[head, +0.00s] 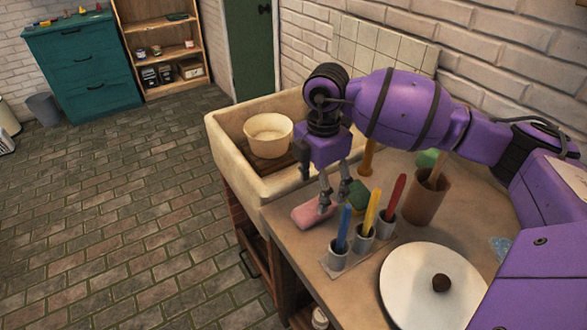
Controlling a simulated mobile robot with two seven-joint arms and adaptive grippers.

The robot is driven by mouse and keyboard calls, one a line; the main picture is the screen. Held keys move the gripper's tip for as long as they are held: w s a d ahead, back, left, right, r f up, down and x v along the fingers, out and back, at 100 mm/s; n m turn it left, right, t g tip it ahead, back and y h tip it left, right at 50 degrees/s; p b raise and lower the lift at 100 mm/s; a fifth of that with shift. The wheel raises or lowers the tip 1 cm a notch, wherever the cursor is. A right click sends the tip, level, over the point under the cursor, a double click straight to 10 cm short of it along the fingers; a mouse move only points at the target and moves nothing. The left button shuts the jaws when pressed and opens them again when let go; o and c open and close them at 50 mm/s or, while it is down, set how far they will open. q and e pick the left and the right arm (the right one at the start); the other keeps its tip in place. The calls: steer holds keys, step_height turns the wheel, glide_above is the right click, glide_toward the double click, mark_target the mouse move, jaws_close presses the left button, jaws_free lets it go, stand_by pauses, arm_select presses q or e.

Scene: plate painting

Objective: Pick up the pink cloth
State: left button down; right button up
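The pink cloth (314,211) is a small, folded-looking block lying on the counter at the front edge, beside the sink. My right gripper (324,201), on the purple arm coming in from the right, points down over the cloth. Its fingertips overlap the cloth's right part in the head view. I cannot tell whether they touch it or how far apart the fingers are. My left gripper is not in view.
Cups with a blue brush (344,229), a yellow brush (371,212) and a red brush (396,194) stand just right of the cloth. A green sponge-like block (358,196) lies behind. A white plate (430,292) is at front right. The sink (226,141) holds a cream bowl (268,135).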

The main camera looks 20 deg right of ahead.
steer(key=shift+s+f, duration=0.15)
steer(key=shift+f, duration=0.65)
steer(key=f, duration=0.6)
steer(key=shift+w+d+f, duration=0.1)
steer(key=shift+w+d, duration=0.05)
steer(key=shift+w, duration=0.1)
steer(key=c, duration=1.2)
steer(key=shift+c, duration=0.2)
step_height(320, 180, up, 10)
steer(key=o, duration=0.5)
steer(key=c, duration=0.4)
steer(key=shift+o, duration=0.2)
